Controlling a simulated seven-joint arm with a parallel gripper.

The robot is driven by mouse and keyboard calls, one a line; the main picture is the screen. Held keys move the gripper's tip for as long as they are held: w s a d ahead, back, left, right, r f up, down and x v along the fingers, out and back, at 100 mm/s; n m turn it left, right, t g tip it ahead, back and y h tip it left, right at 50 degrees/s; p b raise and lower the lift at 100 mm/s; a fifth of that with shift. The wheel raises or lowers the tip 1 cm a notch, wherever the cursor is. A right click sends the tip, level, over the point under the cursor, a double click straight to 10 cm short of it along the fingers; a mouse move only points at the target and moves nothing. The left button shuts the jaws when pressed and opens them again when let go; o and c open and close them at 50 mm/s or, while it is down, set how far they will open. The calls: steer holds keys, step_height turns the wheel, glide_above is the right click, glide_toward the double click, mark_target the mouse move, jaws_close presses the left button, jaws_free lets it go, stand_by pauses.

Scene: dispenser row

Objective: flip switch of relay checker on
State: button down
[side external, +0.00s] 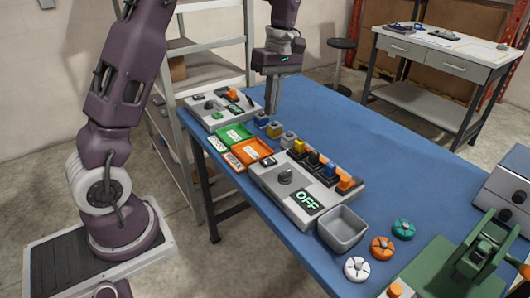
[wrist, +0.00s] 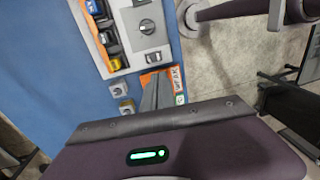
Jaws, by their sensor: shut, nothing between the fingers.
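My gripper (side external: 271,110) is shut and empty, pointing down beyond the green and orange trays, apart from the switch. In the wrist view, my gripper (wrist: 156,78) is in front of the orange tray, partly hiding it.
A second grey box (side external: 222,110), a green tray (side external: 233,134) and an orange tray (side external: 250,153) stand farther back. Small blocks (side external: 274,130) stand near my gripper. A grey bin (side external: 343,228) and round valves (side external: 382,247) are at front. The table's right middle is clear.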

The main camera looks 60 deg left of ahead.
mark_target(264, 162)
steer(key=f, duration=0.4)
steer(key=s+f, duration=0.1)
steer(key=f, duration=0.4)
steer(key=s+f, duration=0.1)
steer(key=f, duration=0.3)
steer(key=shift+f, duration=0.4)
steer(key=shift+s+f, duration=0.1)
steer(key=shift+f, duration=0.1)
steer(key=shift+w+r, duration=0.25)
steer(key=shift+w, duration=0.55)
